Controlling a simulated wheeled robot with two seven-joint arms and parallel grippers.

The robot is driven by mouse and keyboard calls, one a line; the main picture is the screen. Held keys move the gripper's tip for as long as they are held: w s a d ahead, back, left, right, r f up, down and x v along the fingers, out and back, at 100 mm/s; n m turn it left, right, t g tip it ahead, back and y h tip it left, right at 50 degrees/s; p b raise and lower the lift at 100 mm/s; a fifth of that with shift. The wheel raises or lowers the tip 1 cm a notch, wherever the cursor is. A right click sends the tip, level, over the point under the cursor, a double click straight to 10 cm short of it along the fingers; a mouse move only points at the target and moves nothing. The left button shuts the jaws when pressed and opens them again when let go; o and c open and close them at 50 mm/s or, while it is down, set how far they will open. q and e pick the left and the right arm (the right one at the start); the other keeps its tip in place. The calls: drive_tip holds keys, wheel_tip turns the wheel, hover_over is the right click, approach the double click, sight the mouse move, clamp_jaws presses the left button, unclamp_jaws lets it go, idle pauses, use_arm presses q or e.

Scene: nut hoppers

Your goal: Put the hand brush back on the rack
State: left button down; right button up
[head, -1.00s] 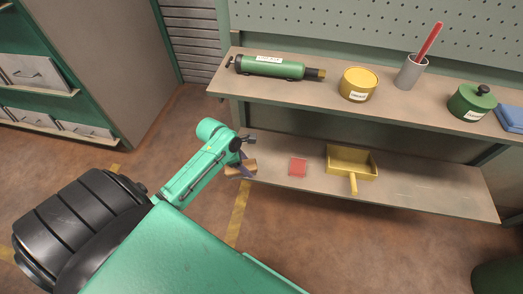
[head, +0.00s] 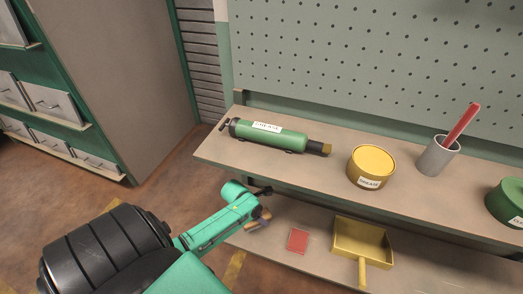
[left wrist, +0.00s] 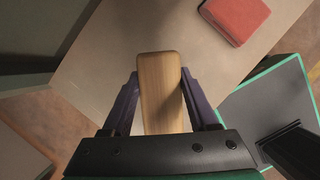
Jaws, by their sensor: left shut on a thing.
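The hand brush shows as a plain wooden piece (left wrist: 162,100) in the left wrist view, held between two purple fingers. My left gripper (left wrist: 159,78) is shut on it. In the head view my left gripper (head: 263,218) is at the left end of the lower shelf, with the brush (head: 251,224) small and partly hidden there. I see no bristles, and I cannot tell whether the brush touches the shelf. The rack (head: 215,153) has an upper shelf and a lower shelf (head: 310,270) below a pegboard. My right gripper is not in view.
A red block (head: 298,240) and a yellow dustpan (head: 362,240) lie on the lower shelf. A drawer cabinet (head: 60,105) stands left.

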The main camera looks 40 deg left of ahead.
use_arm(q)
wheel_tip(320, 180, down, 2)
drive_tip(key=shift+w+f+b, duration=0.1)
drive_tip(key=shift+f+b, duration=0.05)
drive_tip(key=shift+b, duration=0.15)
drive_tip(key=shift+f, duration=0.4)
drive_tip(key=shift+r, duration=0.1)
drive_tip(key=shift+c, duration=0.8)
unclamp_jaws()
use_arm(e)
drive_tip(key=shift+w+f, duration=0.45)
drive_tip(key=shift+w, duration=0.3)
use_arm(q)
drive_tip(key=p+v, duration=0.4)
drive_tip(key=v, duration=0.8)
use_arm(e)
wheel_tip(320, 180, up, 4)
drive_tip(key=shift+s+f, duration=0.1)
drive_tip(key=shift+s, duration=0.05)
